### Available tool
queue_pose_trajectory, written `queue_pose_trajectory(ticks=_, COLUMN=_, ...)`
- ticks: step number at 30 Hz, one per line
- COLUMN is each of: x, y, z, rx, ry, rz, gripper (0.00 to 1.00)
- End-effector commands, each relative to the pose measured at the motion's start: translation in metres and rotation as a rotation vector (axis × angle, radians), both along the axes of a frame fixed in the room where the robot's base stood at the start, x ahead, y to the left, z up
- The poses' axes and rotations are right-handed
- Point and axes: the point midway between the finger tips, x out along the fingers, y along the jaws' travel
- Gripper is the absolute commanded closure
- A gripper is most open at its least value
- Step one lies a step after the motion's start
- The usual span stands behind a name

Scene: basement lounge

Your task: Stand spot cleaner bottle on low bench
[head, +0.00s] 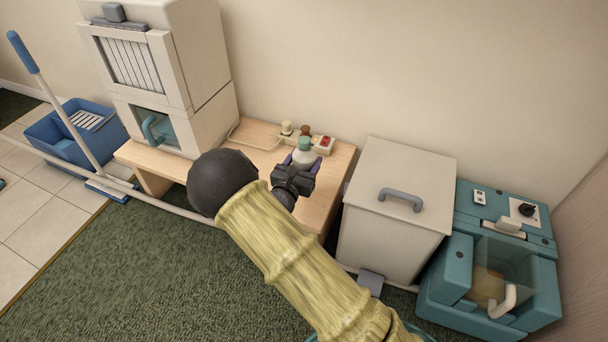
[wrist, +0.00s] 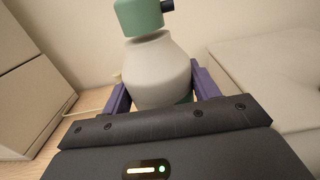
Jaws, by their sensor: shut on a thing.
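The spot cleaner bottle (wrist: 156,72) has a pale grey-white body and a green cap with a dark nozzle. It stands about upright between the purple fingers of my gripper (wrist: 160,92), which is shut on it. In the head view the bottle (head: 304,154) and my gripper (head: 302,165) appear over the right part of the low wooden bench (head: 335,182). My gripper hides the bottle's lower part, so I cannot tell whether its base touches the bench top.
A power strip (head: 322,143) with plugs lies along the bench's back edge. A white cabinet-like machine (head: 190,60) stands on the bench's left. A lidded bin (head: 385,220) and a teal machine (head: 500,235) stand right of the bench. A mop (head: 60,100) and blue bucket (head: 50,135) are far left.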

Motion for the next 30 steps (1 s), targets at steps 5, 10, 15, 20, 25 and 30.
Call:
queue_pose_trajectory(ticks=5, x=0.001, y=-0.001, z=-0.01, rx=-0.001, ry=-0.002, rz=-0.001, gripper=0.97)
queue_pose_trajectory(ticks=10, x=0.001, y=-0.001, z=-0.039, rx=0.0, ry=-0.001, rz=-0.001, gripper=0.97)
queue_pose_trajectory(ticks=15, x=0.001, y=-0.001, z=-0.05, rx=0.001, ry=-0.003, rz=-0.001, gripper=0.97)
queue_pose_trajectory(ticks=20, x=0.001, y=-0.002, z=-0.049, rx=0.001, ry=-0.003, rz=-0.003, gripper=0.97)
queue_pose_trajectory(ticks=25, x=0.0, y=0.0, z=-0.051, rx=0.0, ry=-0.002, rz=0.0, gripper=0.97)
queue_pose_trajectory(ticks=30, x=-0.001, y=0.004, z=-0.053, rx=0.0, ry=0.001, rz=0.006, gripper=0.18)
